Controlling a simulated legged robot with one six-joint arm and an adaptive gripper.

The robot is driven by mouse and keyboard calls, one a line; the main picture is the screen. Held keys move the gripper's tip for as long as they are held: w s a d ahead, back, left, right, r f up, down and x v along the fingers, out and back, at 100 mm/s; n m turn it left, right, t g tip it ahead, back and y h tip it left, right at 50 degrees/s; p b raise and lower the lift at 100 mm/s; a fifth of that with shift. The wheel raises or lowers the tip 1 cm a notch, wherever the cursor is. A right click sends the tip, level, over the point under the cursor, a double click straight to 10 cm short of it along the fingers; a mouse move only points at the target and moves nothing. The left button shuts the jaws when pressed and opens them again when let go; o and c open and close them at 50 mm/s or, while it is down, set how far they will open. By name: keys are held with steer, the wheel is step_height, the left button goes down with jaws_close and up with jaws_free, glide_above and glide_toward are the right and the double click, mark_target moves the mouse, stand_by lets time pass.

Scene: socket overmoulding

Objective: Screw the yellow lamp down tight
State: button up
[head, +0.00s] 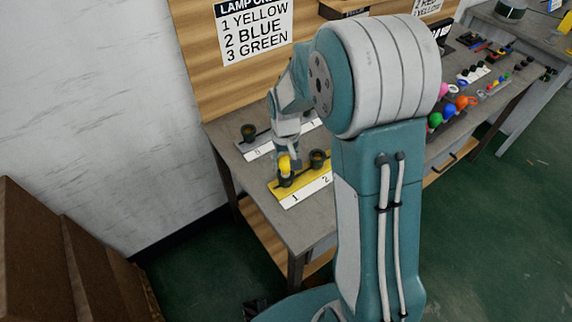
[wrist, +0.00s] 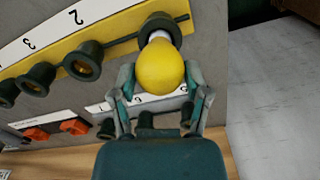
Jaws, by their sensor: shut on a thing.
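The yellow lamp (wrist: 160,68) sits at the dark socket (wrist: 158,24) at the end of the yellow strip (wrist: 112,30), beside the label 1. Its white neck shows between bulb and socket. In the head view the lamp (head: 285,165) stands over the socket at 1 on the yellow strip (head: 312,187). My gripper (wrist: 160,85) is shut on the yellow lamp, with one finger on each side of the bulb. In the head view my gripper (head: 287,153) is above that socket, and my arm partly covers the bench.
The socket at 2 (head: 318,158) looks empty. Another strip of sockets (head: 255,142) lies behind. Coloured lamps (head: 450,108) lie farther right on the bench. A sign (head: 253,28) on the wooden back panel lists 1 yellow, 2 blue, 3 green.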

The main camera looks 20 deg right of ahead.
steer(key=shift+m, duration=0.6)
steer(key=m, duration=0.3)
steer(key=shift+m, duration=0.8)
steer(key=m, duration=0.4)
steer(key=shift+f, duration=0.1)
steer(key=shift+m, duration=0.3)
